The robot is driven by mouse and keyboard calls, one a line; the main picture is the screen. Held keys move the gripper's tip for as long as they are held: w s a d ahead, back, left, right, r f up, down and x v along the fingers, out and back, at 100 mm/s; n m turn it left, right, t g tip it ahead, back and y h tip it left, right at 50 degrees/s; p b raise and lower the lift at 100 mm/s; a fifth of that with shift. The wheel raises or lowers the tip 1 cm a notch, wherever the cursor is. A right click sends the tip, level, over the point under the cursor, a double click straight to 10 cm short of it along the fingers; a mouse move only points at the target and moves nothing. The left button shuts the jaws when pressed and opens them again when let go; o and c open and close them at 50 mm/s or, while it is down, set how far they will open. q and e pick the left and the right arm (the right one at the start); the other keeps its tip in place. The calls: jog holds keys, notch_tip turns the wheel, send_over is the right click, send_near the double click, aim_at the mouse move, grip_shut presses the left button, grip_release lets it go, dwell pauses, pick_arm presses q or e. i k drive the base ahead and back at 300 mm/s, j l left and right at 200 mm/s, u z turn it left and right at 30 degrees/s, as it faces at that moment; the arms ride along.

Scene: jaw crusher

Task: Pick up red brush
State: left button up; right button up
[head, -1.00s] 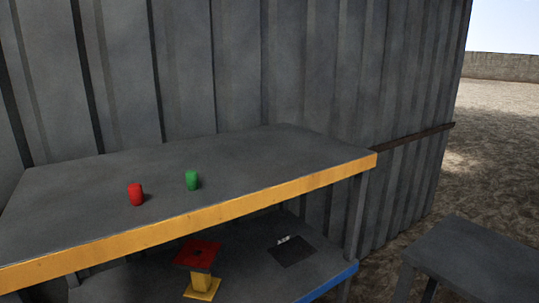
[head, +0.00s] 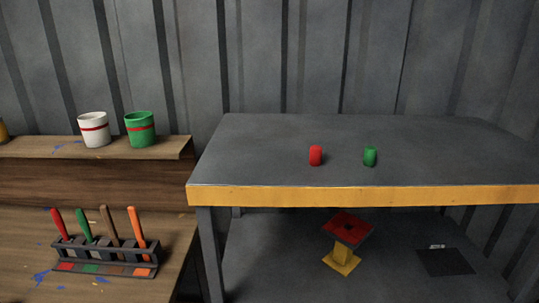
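The red brush (head: 58,224) stands at the left end of a dark brush rack (head: 105,262) on the wooden bench at the lower left. Only its red handle shows clearly; its lower end is hidden in the rack. A green, a brown and an orange-handled brush stand to its right in the same rack. Neither of my grippers is in view.
The wooden bench (head: 25,270) has a raised shelf (head: 50,148) with a white bucket (head: 94,130) and a green bucket (head: 140,130).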

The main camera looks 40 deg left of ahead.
aim_at(55, 213)
jog(key=u, duration=2.5)
